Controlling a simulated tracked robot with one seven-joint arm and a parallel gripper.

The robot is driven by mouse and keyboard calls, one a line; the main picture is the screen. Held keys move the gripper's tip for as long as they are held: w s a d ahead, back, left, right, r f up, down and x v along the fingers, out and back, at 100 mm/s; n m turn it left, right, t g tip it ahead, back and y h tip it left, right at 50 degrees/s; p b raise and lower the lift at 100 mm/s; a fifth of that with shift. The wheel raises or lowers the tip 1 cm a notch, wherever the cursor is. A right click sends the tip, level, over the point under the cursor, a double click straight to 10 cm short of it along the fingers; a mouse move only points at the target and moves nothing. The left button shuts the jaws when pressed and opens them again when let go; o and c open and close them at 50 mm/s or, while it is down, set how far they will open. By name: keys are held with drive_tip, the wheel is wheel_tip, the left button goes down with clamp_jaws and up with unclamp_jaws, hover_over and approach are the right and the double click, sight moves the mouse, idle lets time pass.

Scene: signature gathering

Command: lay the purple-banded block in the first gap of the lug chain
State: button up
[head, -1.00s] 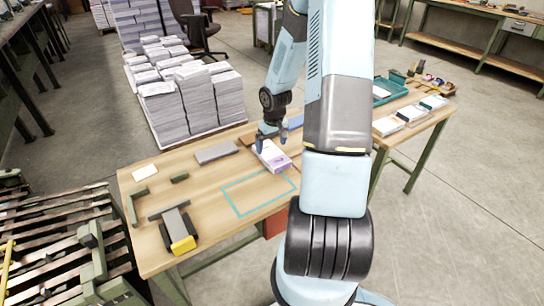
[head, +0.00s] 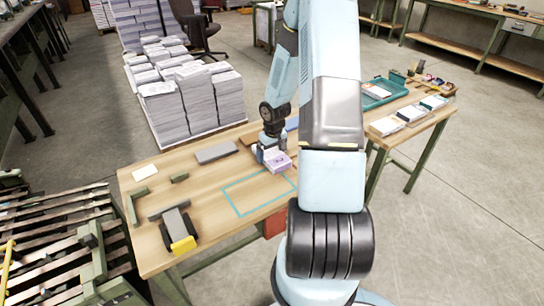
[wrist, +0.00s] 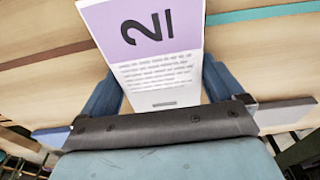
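The purple-banded block (head: 279,164) lies on the wooden table, its near end facing me. In the wrist view its top (wrist: 158,55) shows a purple band with a large 2 and lines of grey text. My gripper (head: 268,152) is down at the block's far left part. In the wrist view its blue fingers (wrist: 161,85) stand one on each side of the block, close against its edges. I cannot tell whether they grip it. A slatted frame (head: 55,222) stands left of the table; I cannot tell if it is the lug chain. No gap is clearly identifiable.
A cyan outlined rectangle (head: 232,206) marks the table in front of the block. Grey and dark green pieces and a yellow-ended part (head: 182,243) lie to the left. A grey slab (head: 216,152) lies left of my gripper. A green tray (head: 381,96) stands at right.

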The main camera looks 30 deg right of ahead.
drive_tip(key=c, duration=0.6)
drive_tip(key=shift+r, duration=0.15)
